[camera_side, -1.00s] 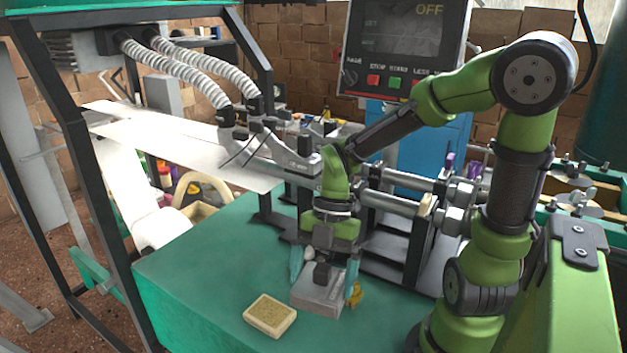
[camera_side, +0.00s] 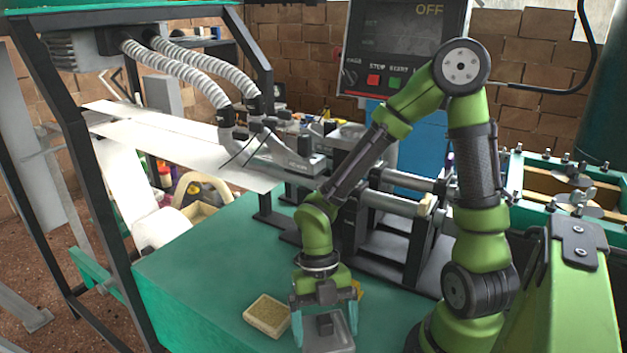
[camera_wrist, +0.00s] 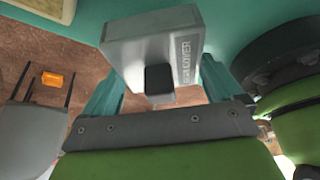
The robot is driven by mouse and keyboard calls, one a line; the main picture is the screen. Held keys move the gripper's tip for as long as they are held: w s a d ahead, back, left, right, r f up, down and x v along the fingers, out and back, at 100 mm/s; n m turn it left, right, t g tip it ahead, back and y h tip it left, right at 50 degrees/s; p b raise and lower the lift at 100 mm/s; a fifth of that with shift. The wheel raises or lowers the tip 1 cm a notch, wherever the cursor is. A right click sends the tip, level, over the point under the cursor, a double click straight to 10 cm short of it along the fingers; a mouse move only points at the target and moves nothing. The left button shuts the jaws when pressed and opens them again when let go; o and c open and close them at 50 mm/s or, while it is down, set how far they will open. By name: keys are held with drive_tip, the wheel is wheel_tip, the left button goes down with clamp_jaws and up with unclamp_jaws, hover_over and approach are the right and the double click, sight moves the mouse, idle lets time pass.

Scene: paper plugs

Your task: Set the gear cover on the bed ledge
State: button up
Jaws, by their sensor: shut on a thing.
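The gear cover (camera_side: 330,341) is a grey block with a black knob, low at the front edge of the green bed ledge (camera_side: 215,265) in the side view. In the wrist view the gear cover (camera_wrist: 150,45) shows its printed side lettering and sits between my fingers. My gripper (camera_side: 326,325) is shut on it, with one teal finger on each side. The wrist view also shows my gripper (camera_wrist: 160,85). Whether the cover's underside touches the green surface cannot be told.
Dark machine frames and rollers (camera_side: 385,205) stand behind. The green surface to the left is clear.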

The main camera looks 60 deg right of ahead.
drive_tip(key=shift+f, duration=1.15)
drive_tip(key=shift+f, duration=0.15)
drive_tip(key=o, duration=0.8)
